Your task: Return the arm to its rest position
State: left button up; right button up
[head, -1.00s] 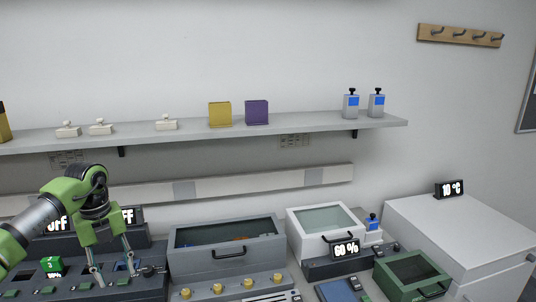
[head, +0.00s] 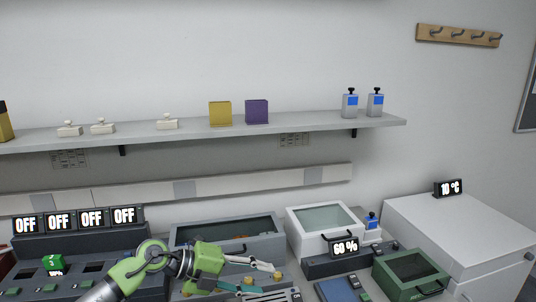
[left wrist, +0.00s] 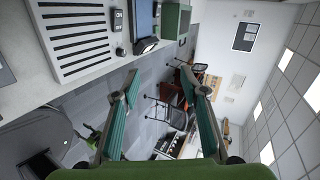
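My left arm comes in from the lower left of the head view. Its green left gripper (head: 262,276) is in front of the grey lidded box (head: 228,229) and points to the right. In the left wrist view the two teal-padded fingers (left wrist: 166,112) are spread apart, with nothing between them. The gripper is open and empty. My right gripper does not show in either view.
A charger bank with several OFF displays (head: 75,221) and a green block (head: 53,262) stands at the left. A white box (head: 322,218), a 60 % display (head: 345,247), a green box (head: 410,276) and a white cabinet (head: 465,232) stand at the right. A shelf (head: 300,124) runs above.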

pick_arm(q)
jog(key=s+d+r+n+t+h, duration=0.2)
jog(key=d+r+t+h, duration=0.15)
jog(key=d+r, duration=0.25)
jog(key=w+a+r+n+t+y, duration=0.1)
jog(key=a+r+n+t+y, duration=0.1)
jog(key=a+r+n+t, duration=0.55)
jog(key=s+a+f+n+y, duration=0.3)
jog(key=a+f+n+y, duration=0.4)
jog(key=f+n, duration=0.25)
jog(key=s+a+f+n+y, duration=0.4)
jog(key=a+f+n+y, duration=0.3)
jog(key=f+n, duration=0.25)
jog(key=s+a+f+n+g, duration=0.1)
jog(key=s+f+g, duration=0.6)
jog(key=s, duration=0.6)
jog(key=s+a+f+g, duration=0.1)
jog(key=s+f+g, duration=0.3)
jog(key=s+f, duration=0.65)
jog(key=s+f+g, duration=0.1)
jog(key=s+f, duration=0.1)
jog(key=f, duration=1)
jog(key=s+f, duration=0.3)
jog(key=f, duration=0.9)
jog(key=s+a+f+g, duration=0.1)
jog(key=s+a+f, duration=0.2)
jog(key=s+f, duration=1.2)
jog(key=shift+s+a+f, duration=0.2)
jog(key=shift+s, duration=0.65)
